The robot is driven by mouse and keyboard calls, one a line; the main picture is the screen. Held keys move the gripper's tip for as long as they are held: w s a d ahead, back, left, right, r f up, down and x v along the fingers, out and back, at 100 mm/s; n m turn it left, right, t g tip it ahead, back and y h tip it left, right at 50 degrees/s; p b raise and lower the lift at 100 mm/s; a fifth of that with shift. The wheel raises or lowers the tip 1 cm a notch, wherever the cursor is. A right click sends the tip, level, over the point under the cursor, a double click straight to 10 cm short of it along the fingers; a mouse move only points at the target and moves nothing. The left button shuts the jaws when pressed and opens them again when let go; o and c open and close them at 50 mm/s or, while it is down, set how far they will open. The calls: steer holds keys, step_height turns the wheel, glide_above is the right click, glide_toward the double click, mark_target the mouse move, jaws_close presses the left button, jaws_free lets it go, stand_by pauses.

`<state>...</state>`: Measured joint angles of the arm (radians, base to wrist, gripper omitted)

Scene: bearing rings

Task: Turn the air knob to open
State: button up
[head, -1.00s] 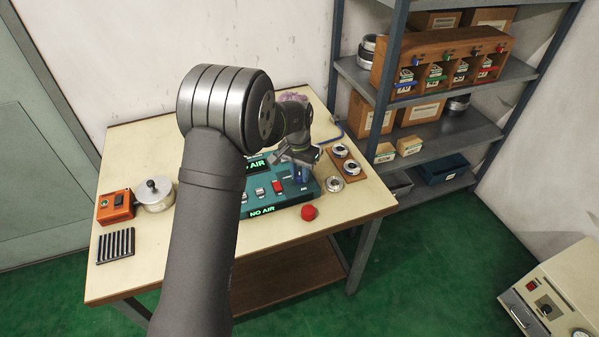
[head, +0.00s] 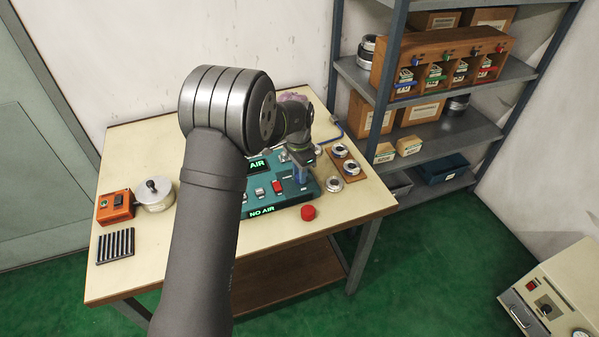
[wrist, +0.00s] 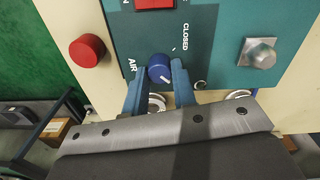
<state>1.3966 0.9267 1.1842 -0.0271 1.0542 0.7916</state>
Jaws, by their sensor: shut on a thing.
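The round blue air knob (wrist: 159,69) is on the teal panel (wrist: 215,50) in the wrist view, between the labels AIR and CLOSED. My gripper (wrist: 159,80) is shut on the knob, one blue-grey finger on each side. In the head view my gripper (head: 303,168) is over the right part of the teal control box (head: 258,199). My wrist and fingers hide most of the knob there. The box's green displays read NO AIR at the front and AIR, partly covered, at the back.
A red button (head: 308,213) is at the box's front right corner. Bearing rings (head: 350,168) lie on a wooden board to the right. An orange device (head: 115,206), a metal pot (head: 156,194) and a black slotted block (head: 115,246) stand at left. The table front is clear.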

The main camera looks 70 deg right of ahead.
steer(key=o, duration=1)
steer(key=shift+r, duration=0.1)
steer(key=r, duration=1.7)
steer(key=shift+w+d+r, duration=0.15)
steer(key=shift+w, duration=0.1)
steer(key=f, duration=1.7)
steer(key=shift+s+f, duration=0.25)
